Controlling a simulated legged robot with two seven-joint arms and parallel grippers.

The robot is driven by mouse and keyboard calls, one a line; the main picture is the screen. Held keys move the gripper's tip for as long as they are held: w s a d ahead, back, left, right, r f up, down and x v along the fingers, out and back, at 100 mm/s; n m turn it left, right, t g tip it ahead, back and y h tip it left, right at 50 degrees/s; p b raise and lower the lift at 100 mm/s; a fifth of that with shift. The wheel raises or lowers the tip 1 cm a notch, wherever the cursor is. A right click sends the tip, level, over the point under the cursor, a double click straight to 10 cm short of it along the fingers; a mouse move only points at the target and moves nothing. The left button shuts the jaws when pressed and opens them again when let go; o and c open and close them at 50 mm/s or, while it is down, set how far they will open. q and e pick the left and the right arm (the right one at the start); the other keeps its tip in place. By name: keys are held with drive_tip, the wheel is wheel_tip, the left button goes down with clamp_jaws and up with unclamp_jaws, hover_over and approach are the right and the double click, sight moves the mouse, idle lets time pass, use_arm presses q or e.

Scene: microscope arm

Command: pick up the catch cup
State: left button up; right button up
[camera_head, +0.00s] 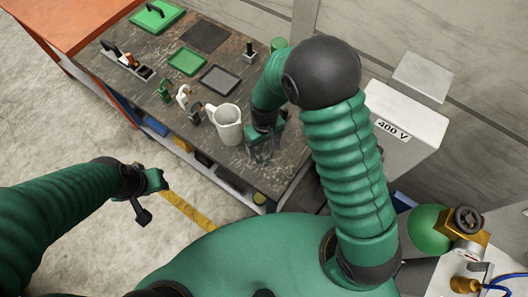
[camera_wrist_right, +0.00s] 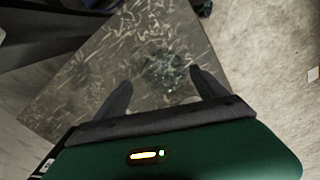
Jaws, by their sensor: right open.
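The catch cup, which I take to be the pale grey-white cup with a handle (camera_head: 228,128), stands upright on the dark workbench top (camera_head: 245,180) near its front edge. My right gripper (camera_head: 262,152) is just to the right of the cup, pointing down and apart from it. In the right wrist view its fingers (camera_wrist_right: 160,85) are spread with only scratched bench top between them, and no cup shows there. My left gripper (camera_head: 143,208) hangs over the floor in front of the bench, away from the cup; its opening is unclear.
Small clamp-like items (camera_head: 186,98) stand left of the cup. A green tray (camera_head: 187,62) and a grey tray (camera_head: 219,79) lie behind. A box marked 400 V (camera_head: 405,115) is at right. Bench top in front of and right of the cup is largely bare.

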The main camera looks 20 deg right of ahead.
sight(263, 156)
drive_tip(key=shift+s+a+f, duration=0.2)
drive_tip(key=shift+s+f, duration=0.2)
drive_tip(key=shift+f, duration=0.35)
drive_tip(key=f, duration=0.1)
drive_tip(key=f+p, duration=0.1)
drive_tip(key=f, duration=0.2)
drive_tip(key=shift+w+a+f, duration=0.15)
drive_tip(key=shift+a+f, duration=0.1)
drive_tip(key=shift+f, duration=0.4)
drive_tip(key=shift+w+d, duration=0.1)
drive_tip(key=shift+d, duration=0.05)
drive_tip(key=shift+s+d+r, duration=0.1)
drive_tip(key=shift+s, duration=0.1)
drive_tip(key=c, duration=1.1)
use_arm(q)
drive_tip(key=shift+s+a+r, duration=0.2)
drive_tip(key=shift+r, duration=0.2)
drive_tip(key=shift+s+a+r, duration=0.15)
drive_tip(key=shift+s+r, duration=0.05)
drive_tip(key=shift+r, duration=0.2)
use_arm(e)
drive_tip(key=c, duration=0.3)
